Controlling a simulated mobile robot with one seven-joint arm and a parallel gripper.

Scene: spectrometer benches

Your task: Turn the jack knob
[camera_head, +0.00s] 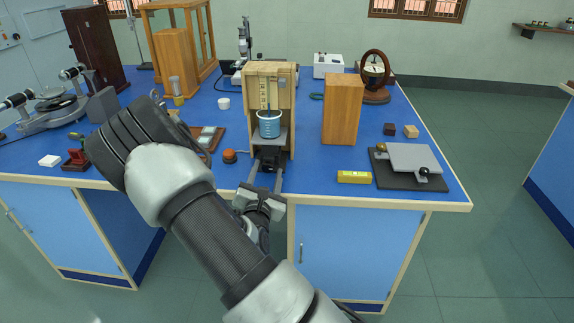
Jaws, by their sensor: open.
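A small lab jack with a grey top plate (284,139) stands at the bench's front edge, in front of a wooden stand (284,85). A blue beaker (269,126) rests on the plate. The jack's dark lower part (270,157) shows below the plate; the knob is too small and dark to make out clearly. My gripper (266,178) is at the bench edge, directly in front of the jack. Its two fingers are apart and point toward the jack's lower front, one on either side of it. I cannot tell whether they touch the knob.
A dark board with a grey plate (411,160) is further right. Bare blue bench top (310,180) lies between.

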